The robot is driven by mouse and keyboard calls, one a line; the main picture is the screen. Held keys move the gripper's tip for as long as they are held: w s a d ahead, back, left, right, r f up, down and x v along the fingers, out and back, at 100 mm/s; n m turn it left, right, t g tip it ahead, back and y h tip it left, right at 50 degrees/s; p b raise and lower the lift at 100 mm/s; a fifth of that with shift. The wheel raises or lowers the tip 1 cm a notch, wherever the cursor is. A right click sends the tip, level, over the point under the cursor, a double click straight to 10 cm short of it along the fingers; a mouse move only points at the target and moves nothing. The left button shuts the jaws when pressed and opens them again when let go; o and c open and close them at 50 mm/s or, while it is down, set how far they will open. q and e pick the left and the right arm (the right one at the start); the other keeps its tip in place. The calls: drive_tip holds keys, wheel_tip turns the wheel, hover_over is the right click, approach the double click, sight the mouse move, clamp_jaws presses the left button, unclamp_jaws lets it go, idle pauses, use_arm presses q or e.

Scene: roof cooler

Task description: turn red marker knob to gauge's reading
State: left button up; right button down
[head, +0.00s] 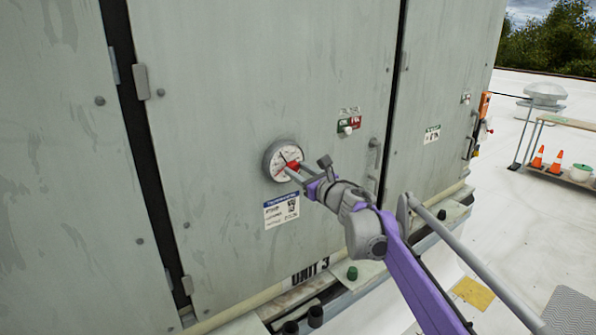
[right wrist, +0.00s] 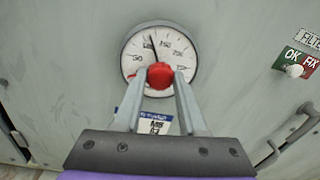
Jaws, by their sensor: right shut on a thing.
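The round white gauge (head: 281,153) is set in the grey-green cabinet door in the head view. It fills the upper middle of the right wrist view (right wrist: 137,50), where its black needle points up and slightly left. The red knob (head: 292,165) sits at the dial's middle and hides the needle's base in the right wrist view (right wrist: 160,72). A small red mark (right wrist: 131,75) shows at the dial's left edge. My right gripper (right wrist: 162,80) is shut on the red knob, one finger on each side. My left gripper is not in view.
A blue-headed label (head: 281,210) is below the gauge. A green and red OK/FIX plate (head: 350,125) with a white knob is to its right, and a door handle (head: 375,157) is beyond. Orange cones (head: 556,161) stand on a shelf at far right.

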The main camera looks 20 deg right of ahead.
drive_tip(key=m, duration=0.4)
drive_tip(key=shift+b, duration=0.4)
drive_tip(key=m, duration=0.5)
drive_tip(key=shift+d+b, duration=0.1)
drive_tip(key=shift+b, duration=0.3)
drive_tip(key=m+b, duration=0.1)
drive_tip(key=m, duration=0.3)
drive_tip(key=shift+g, duration=0.3)
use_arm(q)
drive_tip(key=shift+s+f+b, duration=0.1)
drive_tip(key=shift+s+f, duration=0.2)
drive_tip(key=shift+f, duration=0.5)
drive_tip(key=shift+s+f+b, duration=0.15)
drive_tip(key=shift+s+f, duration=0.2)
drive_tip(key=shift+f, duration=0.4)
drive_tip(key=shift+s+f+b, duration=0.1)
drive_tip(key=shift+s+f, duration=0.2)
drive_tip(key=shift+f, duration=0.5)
use_arm(e)
drive_tip(key=shift+m, duration=2.3)
drive_tip(key=shift+c, duration=2.3)
unclamp_jaws()
